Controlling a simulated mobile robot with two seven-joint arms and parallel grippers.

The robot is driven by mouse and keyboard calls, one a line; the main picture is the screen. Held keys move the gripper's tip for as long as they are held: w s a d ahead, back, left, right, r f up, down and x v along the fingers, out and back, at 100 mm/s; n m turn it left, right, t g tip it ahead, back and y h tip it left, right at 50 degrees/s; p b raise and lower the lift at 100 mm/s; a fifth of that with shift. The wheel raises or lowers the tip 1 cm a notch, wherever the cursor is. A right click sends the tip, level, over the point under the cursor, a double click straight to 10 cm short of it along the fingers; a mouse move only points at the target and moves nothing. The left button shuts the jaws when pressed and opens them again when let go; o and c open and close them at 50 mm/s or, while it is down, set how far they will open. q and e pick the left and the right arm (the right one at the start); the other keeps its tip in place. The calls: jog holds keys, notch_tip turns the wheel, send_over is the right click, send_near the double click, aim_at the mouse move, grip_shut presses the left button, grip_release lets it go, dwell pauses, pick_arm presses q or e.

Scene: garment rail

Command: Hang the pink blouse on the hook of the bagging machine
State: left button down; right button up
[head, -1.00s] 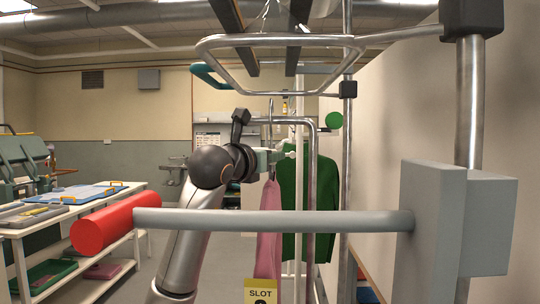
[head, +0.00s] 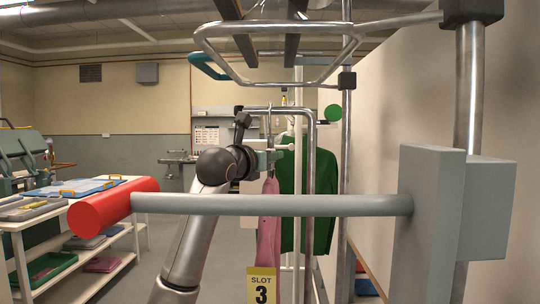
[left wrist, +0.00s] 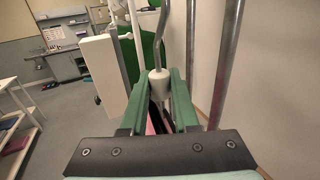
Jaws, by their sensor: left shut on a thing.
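The pink blouse (head: 268,222) hangs upright, seen narrow and edge-on in the head view, behind the grey bar. My left gripper (head: 264,158) is at the top of it. In the left wrist view its green fingers (left wrist: 160,92) are shut on the white neck of the hanger (left wrist: 159,80), with the metal hook rising above. A strip of pink shows between the fingers. A metal loop frame (head: 265,82) and a red-ended grey bar (head: 270,204) stand in the foreground. I cannot tell which part is the bagging machine's hook. My right gripper is not in view.
A green garment (head: 322,190) hangs behind the blouse, by a metal rail (head: 312,150). A yellow "SLOT 3" sign (head: 262,286) is below. A white table (head: 20,222) with trays stands at left. A wall (head: 410,110) closes off the right side. The floor at centre left is clear.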

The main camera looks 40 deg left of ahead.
pick_arm(q)
jog(key=c, duration=1.1)
grip_release()
jog(key=o, duration=0.5)
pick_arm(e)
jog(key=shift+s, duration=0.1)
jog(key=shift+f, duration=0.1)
pick_arm(q)
jog(key=shift+s+d, duration=0.15)
jog(key=shift+s, duration=0.3)
jog(key=b+v, duration=0.2)
jog(key=v, duration=0.9)
jog(key=shift+s+d, duration=0.1)
jog(key=shift+s, duration=0.2)
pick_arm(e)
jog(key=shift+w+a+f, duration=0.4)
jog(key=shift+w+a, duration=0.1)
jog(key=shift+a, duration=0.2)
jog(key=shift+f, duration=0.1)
